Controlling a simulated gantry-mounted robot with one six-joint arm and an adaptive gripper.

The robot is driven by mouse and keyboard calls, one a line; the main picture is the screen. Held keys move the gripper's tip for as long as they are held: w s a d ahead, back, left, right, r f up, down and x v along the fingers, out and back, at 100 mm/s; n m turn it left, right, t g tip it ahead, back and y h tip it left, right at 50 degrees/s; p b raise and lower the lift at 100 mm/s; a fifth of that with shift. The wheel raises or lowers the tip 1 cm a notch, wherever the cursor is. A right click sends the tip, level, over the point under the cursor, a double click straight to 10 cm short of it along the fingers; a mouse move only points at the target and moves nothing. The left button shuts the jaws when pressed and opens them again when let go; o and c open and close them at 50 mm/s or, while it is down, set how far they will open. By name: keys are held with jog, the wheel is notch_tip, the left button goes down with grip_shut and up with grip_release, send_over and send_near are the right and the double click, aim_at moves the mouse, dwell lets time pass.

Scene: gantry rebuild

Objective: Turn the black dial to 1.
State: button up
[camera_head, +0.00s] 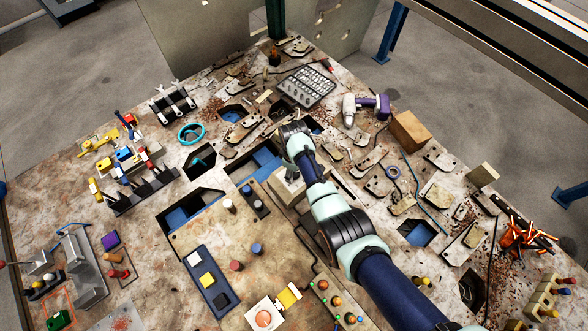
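I cannot make out a black dial with a readable 1 in the head view. My arm (322,200) reaches up from the lower right over the middle of the workbench. A pale block-like fixture (285,187) shows just left of the wrist, partly hidden by the arm. What lies directly under the wrist is hidden.
The workbench (50,190) is crowded. Left are a teal ring (191,134) and a black rack (143,192). Right are a purple drill (377,106) and wooden block (409,131).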

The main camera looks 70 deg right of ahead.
jog(key=shift+r, duration=0.1)
notch_tip(320, 180, up, 12)
dwell(0.5)
jog(key=shift+a, duration=0.1)
dwell(0.4)
jog(key=w+a+r+t+h+p, duration=0.1)
jog(key=w+a+r+t, duration=0.1)
jog(key=w+a+r, duration=0.35)
jog(key=w+a+r+n+t+h+p, duration=0.1)
jog(key=w+a+r+t, duration=0.2)
jog(key=a, duration=0.6)
jog(key=w+a+r+t+h+p, duration=0.1)
jog(key=w+a+r+t, duration=0.1)
jog(key=w+a+r, duration=0.4)
jog(key=s+a+r+t+y, duration=0.1)
jog(key=s+a+r+t, duration=0.2)
jog(key=a+r, duration=0.3)
jog(key=s+a+r+t+y+p, duration=0.1)
jog(key=a+r, duration=0.5)
jog(key=a, duration=0.7)
jog(key=shift+s+a+t+y, duration=0.35)
jog(key=shift+s+t+y, duration=0.15)
jog(key=shift+s+t, duration=0.45)
